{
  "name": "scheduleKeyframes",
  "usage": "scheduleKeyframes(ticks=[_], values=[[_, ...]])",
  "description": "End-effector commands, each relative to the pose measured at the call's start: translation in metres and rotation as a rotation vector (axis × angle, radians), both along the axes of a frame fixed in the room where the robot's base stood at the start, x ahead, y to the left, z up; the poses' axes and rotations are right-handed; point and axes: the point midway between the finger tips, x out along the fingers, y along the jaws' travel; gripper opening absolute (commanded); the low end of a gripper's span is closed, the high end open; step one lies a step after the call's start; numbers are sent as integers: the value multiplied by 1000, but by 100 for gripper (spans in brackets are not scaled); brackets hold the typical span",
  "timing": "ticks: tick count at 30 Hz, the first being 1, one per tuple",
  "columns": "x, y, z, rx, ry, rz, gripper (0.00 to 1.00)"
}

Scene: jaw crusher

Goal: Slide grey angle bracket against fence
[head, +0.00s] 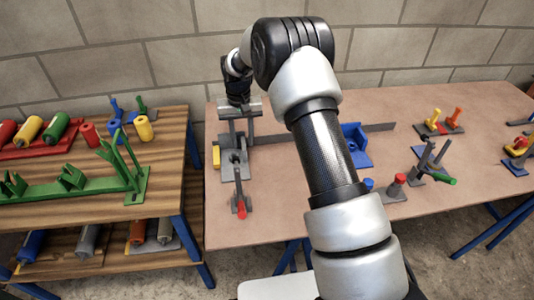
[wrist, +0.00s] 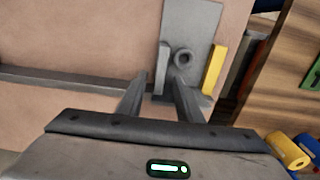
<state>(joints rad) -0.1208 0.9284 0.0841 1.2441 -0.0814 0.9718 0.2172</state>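My gripper (head: 240,128) reaches down over the left end of the table. In the wrist view its two dark fingers (wrist: 159,80) are spread apart. A narrow grey upright piece (wrist: 162,66) shows near the gap between the fingertips; it may be the angle bracket, but I cannot tell, nor whether a finger touches it. Beside it lies a grey plate (wrist: 193,20) with a round ring (wrist: 183,58) and a yellow block (wrist: 215,68). The grey fence (head: 380,127) is a long bar running right from the gripper; it also shows in the wrist view (wrist: 70,82).
A grey part with a red tip (head: 239,195) lies in front of the plate. A blue bracket (head: 355,145) stands by the fence behind my arm. A wooden bench (head: 170,190) with green fixtures and coloured cylinders stands left.

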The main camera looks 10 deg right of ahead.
Motion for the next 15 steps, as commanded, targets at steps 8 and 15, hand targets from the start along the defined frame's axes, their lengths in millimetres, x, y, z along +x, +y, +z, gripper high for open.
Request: scheduleKeyframes(ticks=[8,15], values=[[0,0,26,0,0,0,33],[0,0,45,0,-1,0,33]])
